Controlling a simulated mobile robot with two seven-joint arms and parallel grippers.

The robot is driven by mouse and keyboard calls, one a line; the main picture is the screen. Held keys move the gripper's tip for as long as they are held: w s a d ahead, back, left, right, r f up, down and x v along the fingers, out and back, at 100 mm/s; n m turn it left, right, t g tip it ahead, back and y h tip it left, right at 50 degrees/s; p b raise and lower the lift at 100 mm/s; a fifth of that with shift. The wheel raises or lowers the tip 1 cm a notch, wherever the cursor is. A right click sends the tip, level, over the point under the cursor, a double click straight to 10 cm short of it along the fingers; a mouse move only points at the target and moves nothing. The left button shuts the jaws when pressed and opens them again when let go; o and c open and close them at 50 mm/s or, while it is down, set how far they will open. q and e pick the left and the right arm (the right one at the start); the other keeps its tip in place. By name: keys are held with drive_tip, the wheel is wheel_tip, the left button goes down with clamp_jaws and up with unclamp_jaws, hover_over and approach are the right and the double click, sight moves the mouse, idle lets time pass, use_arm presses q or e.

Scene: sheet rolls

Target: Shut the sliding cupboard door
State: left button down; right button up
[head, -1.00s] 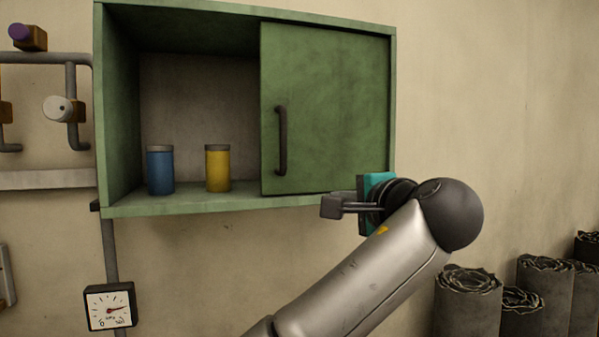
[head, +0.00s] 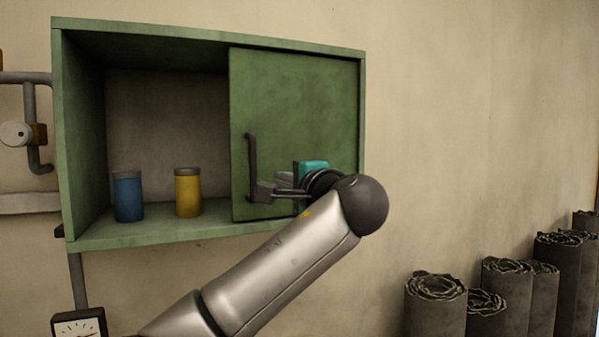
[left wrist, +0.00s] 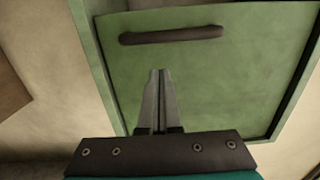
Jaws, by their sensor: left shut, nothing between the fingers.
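The green sliding door (head: 300,110) covers the right part of the green cupboard (head: 215,30) on the wall. The left part is open. The door's dark upright bar handle (head: 251,165) is near the door's left edge. It also shows across the top of the left wrist view (left wrist: 172,35). My left gripper (head: 264,191) is in front of the door, close to the lower right of the handle. Its fingers are together and empty. In the left wrist view the fingertips (left wrist: 160,72) point at the handle, with a small gap showing. My right gripper is not in view.
A blue jar (head: 128,196) and a yellow jar (head: 188,192) stand on the cupboard floor in the open left part. Pipes with a valve (head: 18,133) and a gauge (head: 79,328) are at the left. Several grey rolls (head: 436,305) stand at lower right.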

use_arm(q)
drive_tip(key=shift+s+a+p, duration=0.2)
drive_tip(key=shift+a+p, duration=0.1)
drive_tip(key=shift+a, duration=0.9)
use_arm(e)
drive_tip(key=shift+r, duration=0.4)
